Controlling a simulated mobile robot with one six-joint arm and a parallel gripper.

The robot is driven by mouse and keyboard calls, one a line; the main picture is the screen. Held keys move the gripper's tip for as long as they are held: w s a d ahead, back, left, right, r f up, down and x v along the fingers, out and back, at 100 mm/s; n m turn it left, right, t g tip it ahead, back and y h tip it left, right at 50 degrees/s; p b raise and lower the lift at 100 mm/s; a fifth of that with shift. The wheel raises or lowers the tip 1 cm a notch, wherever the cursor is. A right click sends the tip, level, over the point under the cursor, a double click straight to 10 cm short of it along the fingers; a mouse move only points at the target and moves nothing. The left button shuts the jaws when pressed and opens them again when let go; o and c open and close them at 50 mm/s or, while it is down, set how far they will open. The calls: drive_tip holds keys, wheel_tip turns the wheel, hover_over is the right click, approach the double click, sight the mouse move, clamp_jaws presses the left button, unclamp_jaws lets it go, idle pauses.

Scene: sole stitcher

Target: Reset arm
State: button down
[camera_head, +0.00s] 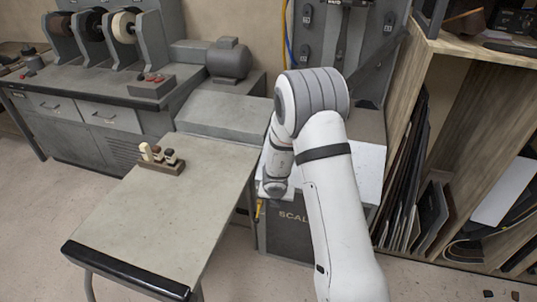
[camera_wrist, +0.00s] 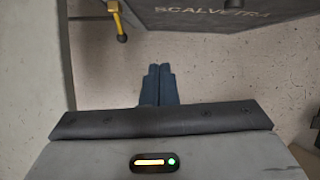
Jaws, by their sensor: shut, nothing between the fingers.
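My gripper (camera_wrist: 159,72) shows in the wrist view as two dark blue fingers side by side, closed together with nothing between them. Below the fingertips in that view is bare speckled floor. My white and grey arm (camera_head: 335,200) reaches forward in the head view, and its wrist (camera_head: 274,186) bends down between the table and the grey machine marked SCAL (camera_head: 290,235). The fingers cannot be made out in the head view. The machine also shows at the top of the wrist view (camera_wrist: 215,14), its lettering partly cut off.
A table (camera_head: 165,225) with a small wooden block of handles (camera_head: 161,166) stands left of my wrist. A yellow lever (camera_wrist: 118,22) projects beside the machine. A wooden shelf (camera_head: 450,90) with upright sheets is at right. A bench grinder (camera_head: 125,30) stands back left.

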drive_tip(key=s+a+r+n+y+p, duration=0.1)
drive_tip(key=s+r+n+y, duration=0.15)
drive_tip(key=r+n, duration=0.5)
drive_tip(key=s+a+r+n+t+y, duration=0.1)
drive_tip(key=s+a+r+n, duration=0.15)
drive_tip(key=r+n, duration=0.5)
drive_tip(key=s+a+r+n+y+p, duration=0.1)
drive_tip(key=s+r+n+y, duration=0.15)
drive_tip(key=r+n, duration=0.55)
drive_tip(key=s+d+r+n+g+h, duration=0.1)
drive_tip(key=s+d+r+n, duration=0.2)
drive_tip(key=s+n, duration=0.2)
drive_tip(key=s+d+r+n+h+p, duration=0.1)
drive_tip(key=s+d+r+n+h, duration=0.1)
drive_tip(key=s, duration=0.7)
drive_tip(key=s+d+r+n+g+h+p, duration=0.1)
drive_tip(key=s+d+r+n, duration=0.4)
drive_tip(key=s+n, duration=0.2)
drive_tip(key=shift+s+r+n+g+h, duration=0.15)
drive_tip(key=shift+s+n+g+h, duration=0.2)
drive_tip(key=shift+n, duration=0.75)
